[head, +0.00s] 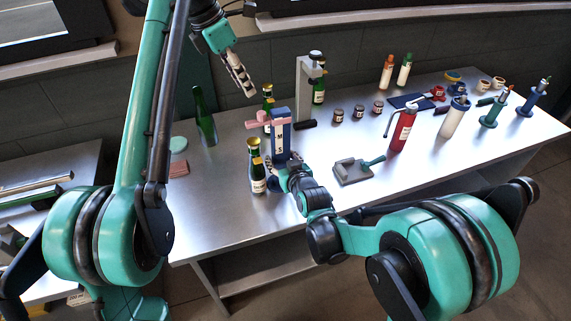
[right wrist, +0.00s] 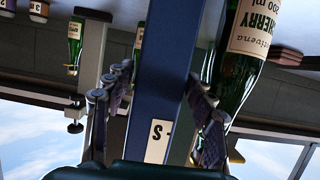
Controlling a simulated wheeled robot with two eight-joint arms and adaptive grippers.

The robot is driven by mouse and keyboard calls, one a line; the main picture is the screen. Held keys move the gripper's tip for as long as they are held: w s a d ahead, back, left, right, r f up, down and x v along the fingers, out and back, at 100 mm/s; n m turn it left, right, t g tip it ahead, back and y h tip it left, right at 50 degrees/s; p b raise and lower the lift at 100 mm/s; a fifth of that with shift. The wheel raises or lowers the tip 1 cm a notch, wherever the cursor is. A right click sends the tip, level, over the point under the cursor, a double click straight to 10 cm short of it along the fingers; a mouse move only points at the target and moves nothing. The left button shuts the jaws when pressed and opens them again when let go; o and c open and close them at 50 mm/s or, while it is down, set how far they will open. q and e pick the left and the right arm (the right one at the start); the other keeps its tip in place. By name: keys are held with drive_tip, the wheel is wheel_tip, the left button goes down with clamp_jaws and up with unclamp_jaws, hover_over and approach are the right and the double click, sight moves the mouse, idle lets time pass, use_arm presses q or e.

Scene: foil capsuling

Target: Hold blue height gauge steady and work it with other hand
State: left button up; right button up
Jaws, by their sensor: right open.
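The blue height gauge (head: 281,140) stands upright on the table, with a pink slider arm (head: 257,121) reaching left from it and a dark knob to its right. In the right wrist view its blue column (right wrist: 166,50) rises between my right fingers, with a small white scale plate (right wrist: 158,140) marked S. My right gripper (head: 284,172) is open, low at the gauge, with a finger on each side of the column; contact is unclear. My left gripper (head: 241,78) hangs above the table, up and left of the gauge, apart from it; whether its fingers are shut is unclear.
A labelled green bottle (head: 257,172) stands close left of the gauge and near my right fingers in the wrist view (right wrist: 244,45). A grey stand (head: 304,88) is behind. A grey block with a green handle (head: 356,170) lies right. The front left table is clear.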

sight(261, 112)
drive_tip(key=shift+w+a+f, duration=0.1)
drive_tip(key=shift+w+f, duration=0.05)
drive_tip(key=shift+w, duration=0.25)
clamp_jaws()
idle(0.8)
use_arm(q)
drive_tip(key=shift+o, duration=1)
drive_tip(key=d+f, duration=0.1)
drive_tip(key=f, duration=0.2)
drive_tip(key=w+d+f+m, duration=0.1)
drive_tip(key=f, duration=0.2)
drive_tip(key=d+f+m, duration=0.1)
drive_tip(key=f, duration=0.2)
drive_tip(key=shift+w+d+h, duration=0.1)
drive_tip(key=shift+w+h, duration=0.2)
